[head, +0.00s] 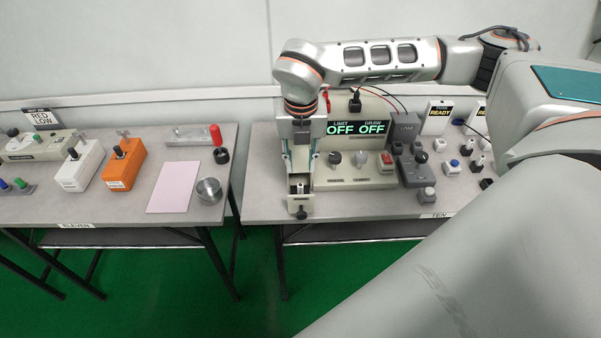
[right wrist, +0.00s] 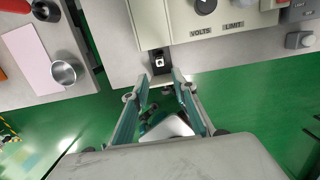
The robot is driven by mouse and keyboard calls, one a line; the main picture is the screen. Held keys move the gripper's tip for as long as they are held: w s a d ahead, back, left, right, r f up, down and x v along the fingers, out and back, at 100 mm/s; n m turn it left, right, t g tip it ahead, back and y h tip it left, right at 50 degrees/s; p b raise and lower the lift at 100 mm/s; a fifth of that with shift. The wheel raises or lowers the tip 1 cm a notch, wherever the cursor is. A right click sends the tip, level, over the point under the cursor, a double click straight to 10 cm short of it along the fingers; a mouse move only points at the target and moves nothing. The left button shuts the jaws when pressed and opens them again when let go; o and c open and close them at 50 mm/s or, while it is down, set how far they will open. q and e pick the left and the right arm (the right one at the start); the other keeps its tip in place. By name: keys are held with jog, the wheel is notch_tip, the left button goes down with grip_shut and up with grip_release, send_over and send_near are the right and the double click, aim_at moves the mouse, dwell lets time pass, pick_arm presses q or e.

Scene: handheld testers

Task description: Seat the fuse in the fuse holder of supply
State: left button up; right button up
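The supply (head: 352,176) is a beige box with a display reading OFF twice, LIMIT and DRAW. The fuse holder (head: 300,204) looks like a small drawer at its front left, with a dark knob below. Its dark slot shows a small pale piece, perhaps the fuse; I cannot tell for sure. The holder also shows in the right wrist view (right wrist: 160,67). My right gripper (head: 301,168) points down above the holder, its fingers apart on either side with nothing clearly held. My left gripper is out of view.
A grey load box (head: 404,134) and several small switches stand to the right of the supply. On the left table are a pink sheet (head: 173,187), a metal cup (head: 209,191) and an orange box (head: 122,166). A gap separates the tables.

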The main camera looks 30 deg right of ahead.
jog(key=s+a+n+g+y, duration=0.3)
jog(key=s+a+y, duration=0.25)
jog(key=a, duration=0.85)
jog(key=s+a+n+g+y, duration=0.2)
jog(key=s+a+y, duration=0.4)
jog(key=a, duration=0.7)
jog(key=a+r+m+t+y, duration=0.5)
jog(key=a+r+m+y, duration=0.1)
jog(key=a+r+y, duration=0.35)
jog(key=w+d+f+m+t+h, duration=0.35)
jog(key=w+d+m+t, duration=0.25)
jog(key=w+m+t, duration=0.45)
jog(key=d+f+m+t+h, duration=0.4)
jog(key=d+f+m+h, duration=0.2)
jog(key=d+f+m, duration=0.3)
jog(key=s+d+f+m+g+h, duration=0.2)
jog(key=s+d+f+h, duration=0.2)
jog(key=f, duration=0.7)
jog(key=s+d+f+m+g+h, duration=0.2)
jog(key=s+d+f, duration=0.5)
jog(key=f, duration=0.5)
jog(key=shift+s+f+m+g+h, duration=0.35)
jog(key=shift+s+g+h, duration=0.1)
jog(key=shift+s+h, duration=0.65)
